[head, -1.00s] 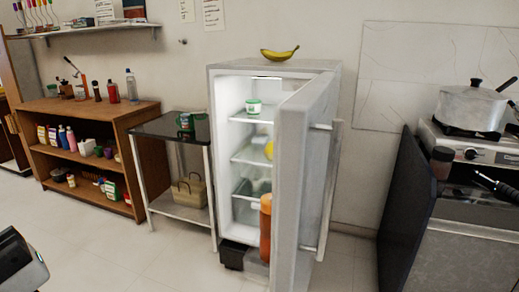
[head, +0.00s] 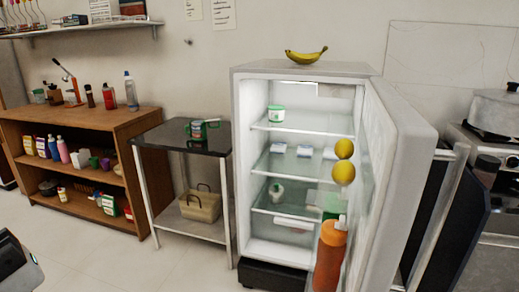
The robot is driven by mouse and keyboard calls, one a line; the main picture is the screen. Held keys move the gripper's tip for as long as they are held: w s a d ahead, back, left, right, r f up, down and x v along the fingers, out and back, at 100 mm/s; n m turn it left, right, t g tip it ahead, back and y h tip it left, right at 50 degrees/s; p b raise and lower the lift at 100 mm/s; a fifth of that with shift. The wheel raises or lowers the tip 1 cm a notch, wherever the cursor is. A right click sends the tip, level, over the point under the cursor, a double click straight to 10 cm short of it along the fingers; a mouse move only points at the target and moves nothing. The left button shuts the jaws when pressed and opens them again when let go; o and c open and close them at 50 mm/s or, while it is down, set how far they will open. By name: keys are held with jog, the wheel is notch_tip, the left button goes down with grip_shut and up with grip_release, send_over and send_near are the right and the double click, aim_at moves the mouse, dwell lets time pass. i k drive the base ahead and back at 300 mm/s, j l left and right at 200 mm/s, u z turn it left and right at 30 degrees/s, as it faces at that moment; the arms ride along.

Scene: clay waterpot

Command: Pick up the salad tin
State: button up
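I cannot tell for sure which item is the salad tin. A small green tin-like item (head: 197,129) with some red and white stands on the black-topped side table, with another green piece beside it on the right. A white tub with a green lid (head: 276,113) stands on the top shelf inside the open fridge (head: 305,72). Labels on both are too small to read. A grey and black part of my own body shows at the lower left edge, apart from all of these. My gripper's fingers are not in view.
The fridge door (head: 405,170) stands open to the right, with an orange bottle (head: 330,255) and yellow fruit (head: 344,173) by it. Bananas (head: 306,56) lie on top. A basket (head: 200,206) sits under the side table (head: 160,134). The floor in front is clear.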

aim_at(196, 125)
jog(key=i+j, duration=0.1)
jog(key=j, duration=0.25)
jog(key=i+j, duration=0.1)
jog(key=j, duration=0.25)
jog(key=i+j+z, duration=0.1)
jog(key=j, duration=0.25)
jog(key=i+j, duration=0.15)
jog(key=j, duration=0.15)
jog(key=i+j+z, duration=0.1)
jog(key=j, duration=0.25)
jog(key=i+j, duration=0.2)
jog(key=i+j+z, duration=0.1)
jog(key=i+j, duration=0.25)
jog(key=j, duration=0.15)
jog(key=i+j, duration=0.35)
jog(key=j, duration=0.15)
jog(key=i+j+z, duration=0.1)
jog(key=i+j, duration=0.5)
jog(key=i, duration=0.05)
